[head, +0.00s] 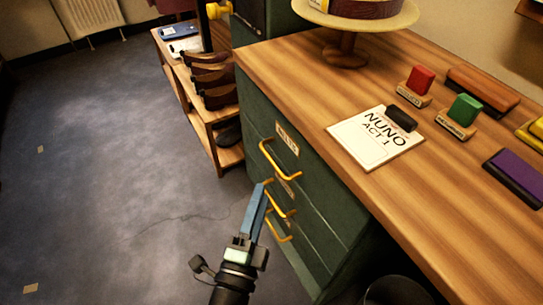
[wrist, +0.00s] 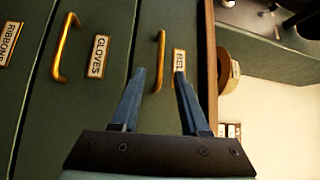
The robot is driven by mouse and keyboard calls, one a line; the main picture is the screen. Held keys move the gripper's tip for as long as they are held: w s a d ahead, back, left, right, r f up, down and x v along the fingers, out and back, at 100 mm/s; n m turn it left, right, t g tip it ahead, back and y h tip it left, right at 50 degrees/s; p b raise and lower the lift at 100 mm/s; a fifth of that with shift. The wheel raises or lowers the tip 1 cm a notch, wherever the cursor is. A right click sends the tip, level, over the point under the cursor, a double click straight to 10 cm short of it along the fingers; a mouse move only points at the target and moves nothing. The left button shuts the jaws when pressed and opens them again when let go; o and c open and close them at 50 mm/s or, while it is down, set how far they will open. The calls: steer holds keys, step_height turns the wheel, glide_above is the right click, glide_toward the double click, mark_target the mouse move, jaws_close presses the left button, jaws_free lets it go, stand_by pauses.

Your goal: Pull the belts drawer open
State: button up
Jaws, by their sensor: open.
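The belts drawer (head: 312,172) is the top drawer of a dark green cabinet and looks shut. It has a small framed label (head: 287,140) and a brass bar handle (head: 280,160). In the wrist view the drawers appear turned sideways, and the belts label (wrist: 179,64) is partly hidden behind a finger. My gripper (head: 264,184) is open and empty in front of the cabinet. In the wrist view its two blue-grey fingertips (wrist: 159,74) lie either side of the lower end of the belts handle (wrist: 161,50). I cannot tell whether they touch it.
Below are the gloves drawer (wrist: 95,95) and ribbons drawer (wrist: 22,60), with their own handles. The wooden tabletop (head: 290,65) holds a NUNO ACT 1 card (head: 375,140), coloured blocks and a round stand (head: 345,42). A low shelf (head: 228,155) stands left. The floor (head: 110,170) is clear.

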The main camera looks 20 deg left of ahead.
mark_target(272, 161)
steer(key=w, duration=0.3)
steer(key=w+r, duration=0.1)
steer(key=w, duration=0.2)
steer(key=w+a, duration=0.1)
steer(key=w, duration=0.2)
steer(key=shift+w+a+r, duration=0.1)
steer(key=shift+w+r, duration=0.05)
steer(key=shift+w, duration=0.1)
jaws_close()
stand_by(1.0)
